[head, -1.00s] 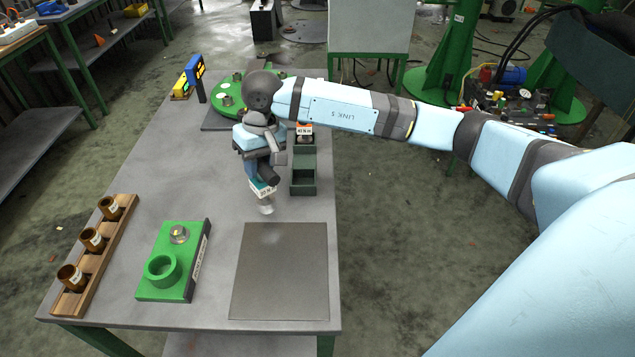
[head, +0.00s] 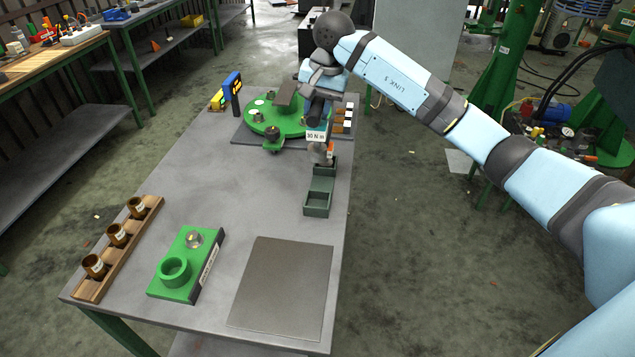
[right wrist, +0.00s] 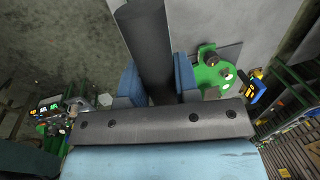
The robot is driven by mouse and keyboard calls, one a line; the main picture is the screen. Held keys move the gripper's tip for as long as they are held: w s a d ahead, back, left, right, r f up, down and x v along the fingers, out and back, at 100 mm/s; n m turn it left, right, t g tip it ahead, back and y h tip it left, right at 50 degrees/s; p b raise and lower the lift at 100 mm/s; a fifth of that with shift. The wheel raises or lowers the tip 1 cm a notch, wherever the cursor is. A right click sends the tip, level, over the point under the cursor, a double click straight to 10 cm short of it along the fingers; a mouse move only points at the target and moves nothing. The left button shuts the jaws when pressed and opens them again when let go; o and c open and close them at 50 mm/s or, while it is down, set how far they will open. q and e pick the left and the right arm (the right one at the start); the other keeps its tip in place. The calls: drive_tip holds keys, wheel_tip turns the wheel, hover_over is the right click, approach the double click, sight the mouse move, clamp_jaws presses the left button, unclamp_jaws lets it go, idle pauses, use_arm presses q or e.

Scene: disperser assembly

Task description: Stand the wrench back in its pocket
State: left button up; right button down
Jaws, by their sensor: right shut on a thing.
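My right gripper (head: 318,104) is shut on the wrench, which hangs below it with a white "30 N m" label (head: 316,136) and a silver lower end (head: 317,154). In the right wrist view the wrench's dark shaft (right wrist: 146,45) lies between the two blue fingers of my right gripper (right wrist: 157,82). The dark green pocket rack (head: 318,211) stands near the table's right edge. Its front compartment looks empty. The wrench's lower end overlaps the rack's back part in the picture; I cannot tell whether it touches. My left gripper is out of view.
A green turntable (head: 262,118) with several parts stands behind the rack. A small orange piece (head: 331,148) shows beside the wrench end. A grey mat (head: 281,290), a green fixture (head: 176,290) and a wooden rack with brown cups (head: 150,212) lie nearer. The table's middle is clear.

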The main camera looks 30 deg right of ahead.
wheel_tip(320, 180, down, 17)
drive_tip(key=p, duration=0.1)
drive_tip(key=shift+f+p, duration=0.15)
drive_tip(key=shift+p, duration=0.25)
drive_tip(key=shift+f, duration=0.1)
drive_tip(key=shift+f, duration=0.1)
drive_tip(key=c, duration=0.8)
unclamp_jaws()
drive_tip(key=shift+c, duration=0.2)
